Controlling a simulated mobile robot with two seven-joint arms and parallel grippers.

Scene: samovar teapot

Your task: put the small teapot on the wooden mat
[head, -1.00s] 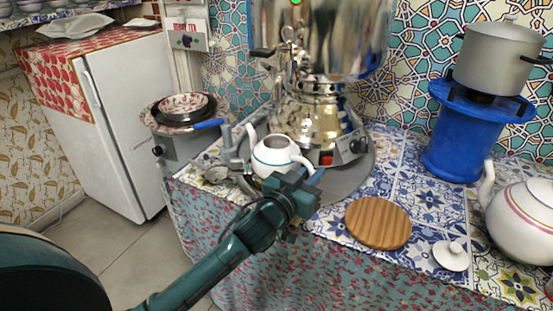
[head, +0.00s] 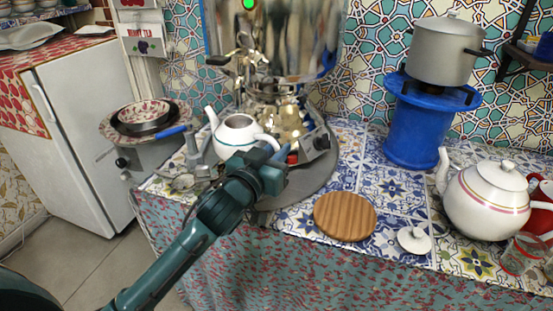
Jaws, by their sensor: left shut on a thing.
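My left gripper (head: 272,158) is shut on the teapot's handle side; the fingertips are partly hidden by the gripper body. I cannot tell whether the teapot is lifted. The round wooden mat (head: 345,216) lies bare on the tiled counter, to the right of the gripper. My right gripper is not in view.
A white lid (head: 414,240) lies just right of the mat. A large white teapot (head: 488,200) stands further right, near a glass (head: 521,254). A blue burner (head: 416,125) carries a grey pot (head: 443,50) behind. The counter's front edge (head: 300,236) runs close before the mat.

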